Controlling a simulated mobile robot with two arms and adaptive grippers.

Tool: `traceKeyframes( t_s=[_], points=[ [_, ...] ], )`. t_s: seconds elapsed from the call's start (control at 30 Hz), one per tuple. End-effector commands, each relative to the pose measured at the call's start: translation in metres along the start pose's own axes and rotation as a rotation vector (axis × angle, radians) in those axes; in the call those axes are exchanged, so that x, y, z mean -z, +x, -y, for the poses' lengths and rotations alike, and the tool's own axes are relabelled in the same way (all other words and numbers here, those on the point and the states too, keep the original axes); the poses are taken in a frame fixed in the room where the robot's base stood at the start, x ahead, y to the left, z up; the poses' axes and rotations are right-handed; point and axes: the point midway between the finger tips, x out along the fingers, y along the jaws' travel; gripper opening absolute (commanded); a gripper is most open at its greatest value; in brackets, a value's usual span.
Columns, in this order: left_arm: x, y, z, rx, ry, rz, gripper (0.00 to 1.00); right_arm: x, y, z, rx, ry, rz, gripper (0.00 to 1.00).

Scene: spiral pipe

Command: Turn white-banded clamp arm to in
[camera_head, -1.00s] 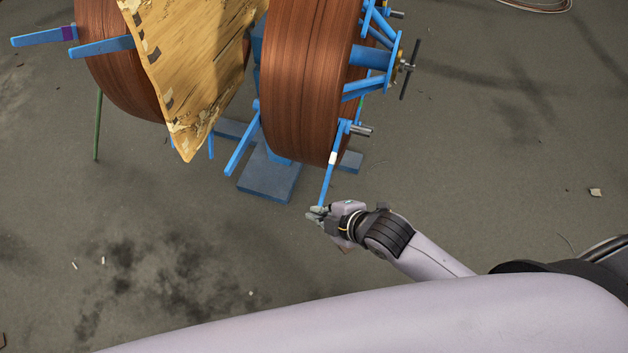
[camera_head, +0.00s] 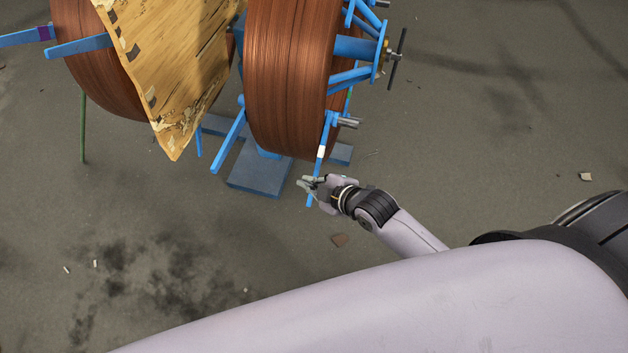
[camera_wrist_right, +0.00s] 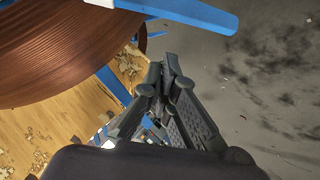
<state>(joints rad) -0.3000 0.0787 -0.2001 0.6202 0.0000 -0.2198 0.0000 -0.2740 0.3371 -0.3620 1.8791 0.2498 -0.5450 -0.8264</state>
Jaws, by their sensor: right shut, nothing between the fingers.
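The white-banded clamp arm (camera_head: 321,152) is a blue bar with a white band, at the lower right edge of the front copper-brown coil (camera_head: 290,85) in the head view. It hangs steeply down, and its free end shows below my right gripper. My right gripper (camera_head: 305,183) is beside the lower part of this arm, below the band. Its fingers are shut and empty. Contact cannot be told. My left gripper is out of view.
A purple-banded blue arm (camera_head: 45,34) sticks out at the upper left. A yellow worn sheet (camera_head: 170,70) hangs between the coils. Another blue arm (camera_head: 229,135) and the blue stand foot (camera_head: 262,176) are left of my gripper.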

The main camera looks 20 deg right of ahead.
Motion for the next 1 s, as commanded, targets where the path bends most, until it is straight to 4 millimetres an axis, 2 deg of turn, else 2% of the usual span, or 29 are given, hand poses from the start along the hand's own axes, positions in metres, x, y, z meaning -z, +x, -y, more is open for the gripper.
traceKeyframes(
  t_s=[0.03,0.23,1.0],
  points=[
    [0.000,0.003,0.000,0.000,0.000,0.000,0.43,-0.011,0.006,0.001,0.002,-0.002,0.007,0.00],
    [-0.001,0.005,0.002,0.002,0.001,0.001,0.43,-0.025,0.020,0.000,0.001,-0.003,0.005,0.00],
    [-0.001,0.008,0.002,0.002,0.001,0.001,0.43,-0.033,0.027,0.006,0.000,-0.003,0.004,0.00]
  ],
)
